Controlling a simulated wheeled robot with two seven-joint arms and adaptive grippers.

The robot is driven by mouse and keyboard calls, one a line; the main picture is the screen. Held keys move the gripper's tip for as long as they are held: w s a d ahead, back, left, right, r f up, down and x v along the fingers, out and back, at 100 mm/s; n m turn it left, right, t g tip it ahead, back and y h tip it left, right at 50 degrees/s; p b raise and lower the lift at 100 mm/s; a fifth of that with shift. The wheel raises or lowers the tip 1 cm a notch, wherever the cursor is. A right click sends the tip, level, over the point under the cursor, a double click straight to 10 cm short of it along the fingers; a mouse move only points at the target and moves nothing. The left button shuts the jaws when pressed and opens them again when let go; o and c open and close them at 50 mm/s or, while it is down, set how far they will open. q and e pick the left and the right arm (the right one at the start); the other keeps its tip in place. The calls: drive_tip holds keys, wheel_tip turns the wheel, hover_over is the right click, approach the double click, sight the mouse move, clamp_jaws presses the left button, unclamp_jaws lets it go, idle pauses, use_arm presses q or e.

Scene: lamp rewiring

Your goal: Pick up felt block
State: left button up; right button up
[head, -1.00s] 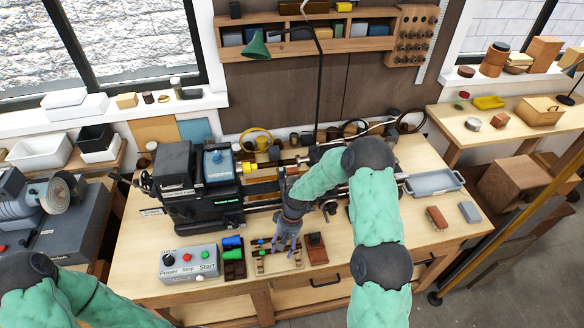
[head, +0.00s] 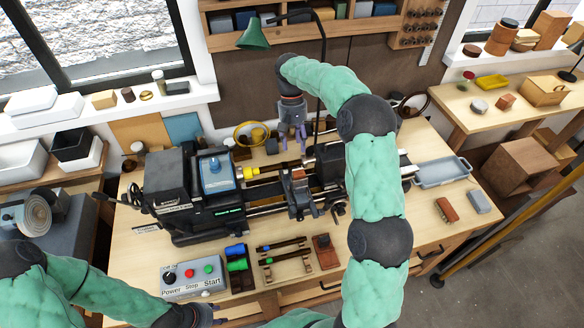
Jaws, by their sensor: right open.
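A small grey block (head: 479,202), which looks like the felt block, lies on the right end of the workbench, beside a reddish-brown block (head: 447,210). My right gripper (head: 292,143) is open and empty, pointing down above the back of the lathe. It is well to the left of and behind the grey block. My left gripper (head: 208,315) is low at the front edge of the bench, near the control box. It is partly cut off, and its fingers are too small to read.
The lathe (head: 215,195) fills the middle of the workbench. A grey tray (head: 441,172) lies behind the two blocks. A green lamp (head: 254,36) stands at the back. The control box (head: 193,277) and wooden racks (head: 286,257) lie at the front. Bare bench top surrounds the blocks.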

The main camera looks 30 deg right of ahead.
sight(299, 172)
drive_tip(key=x, duration=0.5)
drive_tip(key=shift+s+f+p, duration=0.2)
drive_tip(key=shift+s+p, duration=0.1)
drive_tip(key=shift+s+f, duration=0.25)
drive_tip(key=shift+f, duration=0.05)
drive_tip(key=p+x, duration=0.1)
drive_tip(key=x, duration=0.2)
drive_tip(key=shift+f, duration=0.55)
use_arm(q)
drive_tip(key=shift+s+r, duration=0.15)
drive_tip(key=shift+r, duration=0.4)
drive_tip(key=shift+s+r, duration=0.15)
drive_tip(key=shift+r, duration=0.35)
use_arm(e)
drive_tip(key=shift+s, duration=0.1)
drive_tip(key=c, duration=0.9)
